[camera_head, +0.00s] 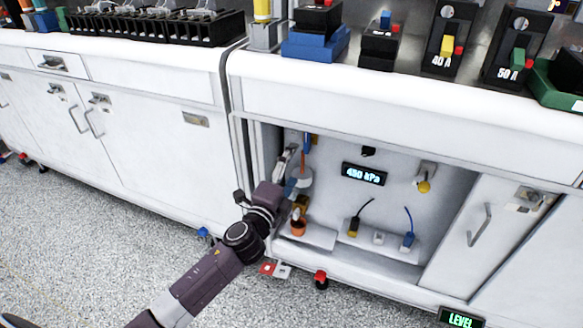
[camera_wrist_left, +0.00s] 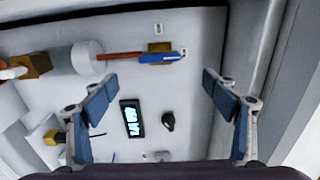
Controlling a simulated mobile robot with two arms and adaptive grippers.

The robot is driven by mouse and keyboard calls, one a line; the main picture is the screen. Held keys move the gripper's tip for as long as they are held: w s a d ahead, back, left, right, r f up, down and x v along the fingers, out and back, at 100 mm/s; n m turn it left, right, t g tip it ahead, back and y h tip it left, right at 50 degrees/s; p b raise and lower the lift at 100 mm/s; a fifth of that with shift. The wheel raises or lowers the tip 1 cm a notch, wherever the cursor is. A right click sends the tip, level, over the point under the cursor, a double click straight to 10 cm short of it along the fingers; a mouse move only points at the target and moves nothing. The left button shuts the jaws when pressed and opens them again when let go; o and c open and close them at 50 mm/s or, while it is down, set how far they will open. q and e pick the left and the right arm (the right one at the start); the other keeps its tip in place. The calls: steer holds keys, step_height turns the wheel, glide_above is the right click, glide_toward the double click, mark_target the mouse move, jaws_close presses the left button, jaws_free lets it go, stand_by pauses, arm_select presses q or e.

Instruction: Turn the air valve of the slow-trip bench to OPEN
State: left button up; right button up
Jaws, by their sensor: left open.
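The air valve (camera_wrist_left: 160,47) shows in the left wrist view as a brass-coloured body on the cabinet's back panel, with a blue lever (camera_wrist_left: 158,58) across it. The lever lies in line with an orange pipe from a white cylinder (camera_wrist_left: 88,57). Small pale labels sit near the valve, but I cannot read them. In the head view the lever (camera_head: 306,142) is a small blue upright piece at the open cabinet's upper left. My left gripper (camera_wrist_left: 160,80) is open and empty, its fingers apart in front of the panel. The head view shows it (camera_head: 291,176) at the cabinet's left side. My right gripper is out of view.
A pressure display (camera_head: 363,174) reads 450 kPa, with a black knob (camera_head: 368,151) above it. A yellow-tipped fitting (camera_head: 424,186) is to the right. An orange pot-like part (camera_head: 298,227) and cabled plugs (camera_head: 408,240) stand below. The cabinet's left wall is close to my arm.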

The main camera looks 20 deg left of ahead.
arm_select(q)
steer(key=shift+s, duration=0.15)
stand_by(0.3)
